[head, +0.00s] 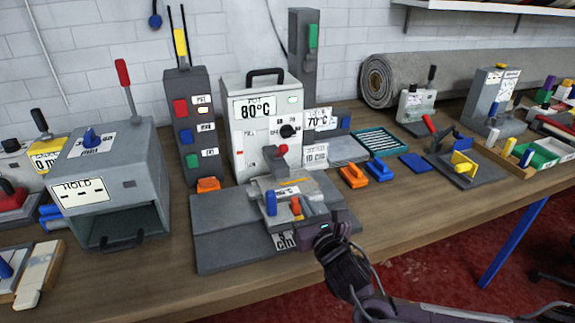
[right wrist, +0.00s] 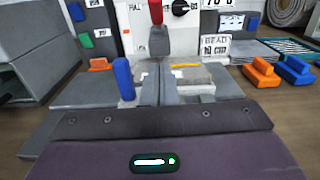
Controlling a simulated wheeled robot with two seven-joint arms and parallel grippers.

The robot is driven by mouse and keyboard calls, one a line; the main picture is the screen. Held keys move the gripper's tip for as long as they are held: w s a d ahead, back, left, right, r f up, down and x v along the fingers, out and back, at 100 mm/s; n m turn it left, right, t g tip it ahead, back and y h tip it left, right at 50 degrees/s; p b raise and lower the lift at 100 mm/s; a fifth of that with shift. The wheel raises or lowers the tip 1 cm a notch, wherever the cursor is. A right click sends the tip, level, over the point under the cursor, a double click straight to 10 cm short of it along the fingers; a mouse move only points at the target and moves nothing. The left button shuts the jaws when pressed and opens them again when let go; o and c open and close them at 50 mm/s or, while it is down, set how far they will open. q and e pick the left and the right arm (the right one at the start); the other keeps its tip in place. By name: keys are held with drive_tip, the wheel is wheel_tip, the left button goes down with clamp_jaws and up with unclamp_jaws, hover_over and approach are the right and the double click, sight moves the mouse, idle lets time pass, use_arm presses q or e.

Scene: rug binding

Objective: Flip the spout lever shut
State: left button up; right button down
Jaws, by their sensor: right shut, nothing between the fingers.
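The white pot machine (head: 266,110), labelled 80°C, stands at the back middle of the bench. A red-tipped lever (head: 282,150), which looks like the spout lever, sticks up at its lower front, above a grey fixture (head: 318,185). In the right wrist view the red lever (right wrist: 156,12) stands upright on a grey block, cut off by the top edge. My right gripper (head: 316,226) is shut and empty at the fixture's front edge, below and in front of the lever and apart from it. My left gripper is not in view.
A blue upright handle (head: 271,203) and an orange one (head: 296,207) stand on the fixture, close to my right gripper. Orange (head: 354,175) and blue (head: 379,169) clamps lie to the right. A grey hooded box (head: 110,180) stands left. The front bench strip at right is clear.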

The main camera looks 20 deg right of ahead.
drive_tip(key=p, duration=0.3)
approach(283, 156)
drive_tip(key=shift+w+a+f, duration=0.1)
drive_tip(key=shift+w+f, duration=1.1)
drive_tip(key=shift+f, duration=0.05)
drive_tip(key=shift+w+r+p, duration=0.35)
drive_tip(key=shift+w+r, duration=0.3)
drive_tip(key=shift+w, duration=0.2)
drive_tip(key=shift+w+r+p, duration=0.35)
drive_tip(key=shift+w+r, duration=0.25)
drive_tip(key=shift+w, duration=0.25)
